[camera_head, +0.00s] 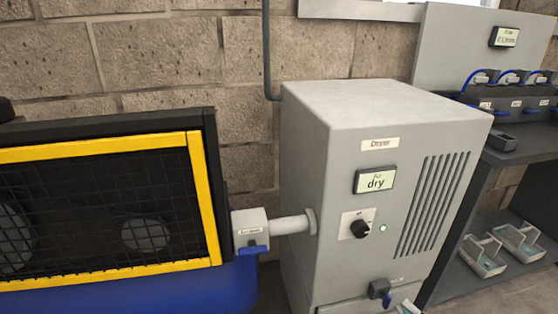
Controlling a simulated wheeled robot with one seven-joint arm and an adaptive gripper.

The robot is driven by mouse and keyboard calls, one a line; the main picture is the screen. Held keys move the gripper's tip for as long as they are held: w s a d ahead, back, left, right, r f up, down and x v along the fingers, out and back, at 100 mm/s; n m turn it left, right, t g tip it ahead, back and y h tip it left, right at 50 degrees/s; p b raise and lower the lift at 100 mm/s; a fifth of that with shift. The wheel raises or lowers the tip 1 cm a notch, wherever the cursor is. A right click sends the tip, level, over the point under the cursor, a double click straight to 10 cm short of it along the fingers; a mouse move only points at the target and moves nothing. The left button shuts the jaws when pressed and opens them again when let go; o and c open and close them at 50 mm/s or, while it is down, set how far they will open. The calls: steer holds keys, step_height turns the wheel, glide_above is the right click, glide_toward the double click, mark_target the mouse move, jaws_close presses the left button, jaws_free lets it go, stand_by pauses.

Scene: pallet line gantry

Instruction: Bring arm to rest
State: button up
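My arm and my gripper are not in the head camera view, so I cannot tell how the arm stands or whether the gripper is open or shut. A grey dryer cabinet (340,244) stands in the middle. Its display (375,180) reads "Air dry". Below it are a black knob (360,229) and a lit green lamp (383,228).
A caged machine with a yellow frame (205,195) and blue base (190,291) stands at left. A pipe with a blue-handled valve (250,228) joins it to the dryer. At right, a dark bench (527,150) carries blue-hosed fittings (512,98), with trays (483,256) below.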

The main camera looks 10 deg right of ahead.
steer(key=a+r+n+g+y, duration=0.3)
steer(key=a+r+n+g, duration=0.5)
steer(key=r+n, duration=0.35)
steer(key=a+r+n+g+y, duration=0.3)
steer(key=a+r+n+g, duration=0.45)
steer(key=r+n, duration=0.4)
steer(key=s+a+r+n+g+h, duration=0.45)
steer(key=s+a+r+n, duration=0.25)
steer(key=n, duration=0.2)
steer(key=s+r+n+t+h, duration=0.45)
steer(key=s+n+h, duration=0.45)
steer(key=s+n, duration=0.4)
step_height(320, 180, up, 31)
steer(key=d+t+p, duration=0.1)
steer(key=t+p, duration=0.2)
steer(key=p, duration=2.6)
steer(key=shift+d, duration=0.2)
steer(key=shift+r+y, duration=0.1)
steer(key=shift+y, duration=0.15)
